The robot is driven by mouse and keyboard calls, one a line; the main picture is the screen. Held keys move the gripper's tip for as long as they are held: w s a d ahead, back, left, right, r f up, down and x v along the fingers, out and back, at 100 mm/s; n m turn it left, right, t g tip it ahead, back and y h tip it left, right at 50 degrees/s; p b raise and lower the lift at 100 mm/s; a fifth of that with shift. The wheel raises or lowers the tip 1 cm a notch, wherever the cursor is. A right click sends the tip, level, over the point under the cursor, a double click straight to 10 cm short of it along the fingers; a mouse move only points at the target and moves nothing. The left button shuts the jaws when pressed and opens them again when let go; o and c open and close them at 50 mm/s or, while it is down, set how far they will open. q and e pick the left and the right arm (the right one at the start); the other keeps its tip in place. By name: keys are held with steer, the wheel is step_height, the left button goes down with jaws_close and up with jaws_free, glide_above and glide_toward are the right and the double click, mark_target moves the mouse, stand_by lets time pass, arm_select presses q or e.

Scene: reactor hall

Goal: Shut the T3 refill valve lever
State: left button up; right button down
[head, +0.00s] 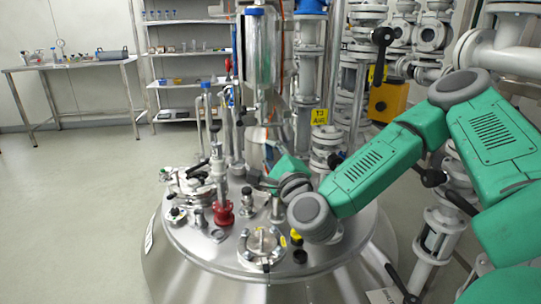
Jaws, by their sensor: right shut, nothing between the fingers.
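A yellow tag (320,117) reading T3, its second line too small to read surely, hangs on the white flanged piping behind the steel vessel. A black knob or handle end (335,161) shows just below it; I cannot tell if this is the T3 refill valve lever. My right arm reaches in from the right over the vessel lid, its wrist bent up and away. My right gripper (262,142) is small and partly hidden among the pipes above the lid; it is shut and empty. Contact with any lever cannot be made out. My left gripper is out of view.
The steel vessel lid (205,251) carries clamped ports, a red fitting (223,213) and upright pipes. Other black-handled valves (383,37) and a yellow box (388,101) stand at the right. A table (75,65) and shelves (190,55) stand at back left. The left floor is clear.

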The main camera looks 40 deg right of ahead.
steer(key=w+a+r, duration=0.1)
steer(key=w+r, duration=0.2)
steer(key=w, duration=0.3)
steer(key=shift+w+r+b, duration=0.2)
steer(key=shift+w+b, duration=0.2)
steer(key=shift+w+a+r, duration=0.1)
steer(key=shift+a+r, duration=0.15)
steer(key=shift+r, duration=0.4)
glide_toward(242, 115)
steer(key=shift+d+f+v, duration=0.15)
steer(key=shift+d+v, duration=0.05)
steer(key=shift+v, duration=1.2)
steer(key=shift+d+f+v, duration=0.1)
steer(key=shift+d+v, duration=0.05)
steer(key=shift+v, duration=1.2)
